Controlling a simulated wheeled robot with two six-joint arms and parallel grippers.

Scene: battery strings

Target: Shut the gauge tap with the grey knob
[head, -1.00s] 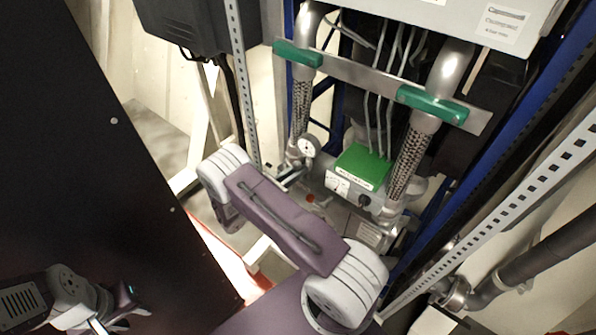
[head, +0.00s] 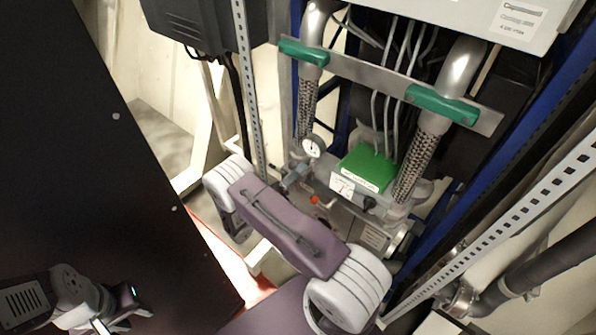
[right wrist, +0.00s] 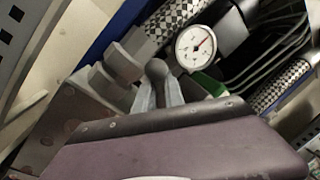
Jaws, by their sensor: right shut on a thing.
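The pressure gauge (head: 314,146), a round white dial, stands at the left metal pipe in the head view. A grey ball-shaped knob (right wrist: 156,69) sits just left of the dial there. My right gripper (right wrist: 157,92) is shut on the grey knob, with its fingers partly hidden by its own housing. In the head view the right gripper (head: 293,178) shows small, just below the gauge. My left gripper (head: 136,308) is low at the left, away from the pipes; its jaw gap is unclear.
A green-topped box (head: 370,168) stands right of the gauge. An orange knob (head: 314,199) is below the gauge. Braided hoses run up to green clamps (head: 442,104) on a metal bar. A dark panel (head: 80,150) fills the left side. A perforated rail (head: 500,225) crosses at right.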

